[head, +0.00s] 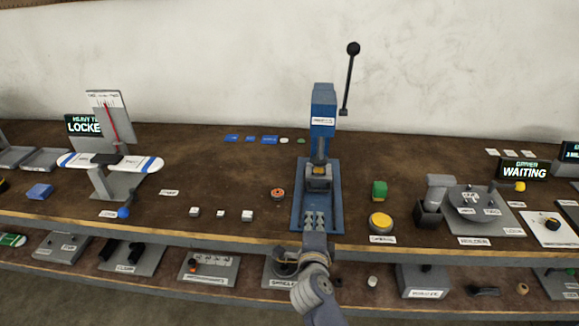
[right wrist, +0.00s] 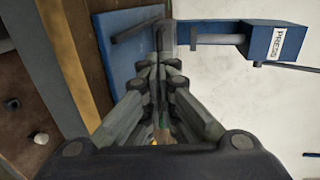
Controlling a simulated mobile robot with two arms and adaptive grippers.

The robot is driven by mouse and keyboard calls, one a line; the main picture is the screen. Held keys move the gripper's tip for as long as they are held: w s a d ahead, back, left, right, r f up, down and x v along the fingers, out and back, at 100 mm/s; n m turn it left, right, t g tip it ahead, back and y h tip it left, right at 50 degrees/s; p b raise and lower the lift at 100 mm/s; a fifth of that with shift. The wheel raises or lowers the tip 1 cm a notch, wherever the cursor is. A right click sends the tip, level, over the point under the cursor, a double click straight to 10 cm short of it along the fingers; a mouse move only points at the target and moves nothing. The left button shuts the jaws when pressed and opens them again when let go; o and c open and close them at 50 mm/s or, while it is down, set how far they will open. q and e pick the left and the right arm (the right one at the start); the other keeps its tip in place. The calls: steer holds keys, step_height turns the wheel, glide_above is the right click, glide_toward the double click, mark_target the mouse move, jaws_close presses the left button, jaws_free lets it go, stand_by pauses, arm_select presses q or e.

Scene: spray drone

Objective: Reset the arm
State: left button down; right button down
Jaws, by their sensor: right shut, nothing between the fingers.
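My right gripper (head: 314,220) reaches in from the bottom centre in the head view, over the front part of the blue press base. In the right wrist view its fingers (right wrist: 160,65) are shut together with nothing between them, pointing toward the press. The blue press (head: 323,105) stands upright at the centre of the bench, with its lever (head: 349,80) raised and ending in a black knob. The press also shows in the right wrist view (right wrist: 275,42), turned sideways. I cannot tell whether the fingers touch the base. My left gripper is not in view.
A brown bench (head: 240,165) carries several small items. An orange-ringed disc (head: 277,193) and white cubes (head: 247,215) lie left of the press. A lower shelf (head: 140,280) holds more fixtures.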

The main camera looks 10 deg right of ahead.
steer(key=s+a+r+n+t+y, duration=0.55)
steer(key=a+r+n+y, duration=0.2)
steer(key=r+n, duration=0.3)
steer(key=s+a+f+n+g+y, duration=0.65)
steer(key=s+n+g, duration=0.25)
steer(key=s+n, duration=0.25)
steer(key=s+d+f+n+g+h, duration=0.2)
steer(key=s+d+f+g+h, duration=0.3)
steer(key=s+f, duration=0.4)
steer(key=s+d+f+g+h, duration=0.3)
steer(key=s+d+f+h, duration=0.2)
steer(key=s+d, duration=0.6)
step_height(320, 180, down, 26)
steer(key=d+g, duration=0.1)
steer(key=g, duration=0.1)
steer(key=s+d+f, duration=0.3)
steer(key=s+f, duration=1.3)
steer(key=shift+f+g, duration=0.25)
steer(key=shift+g, duration=0.1)
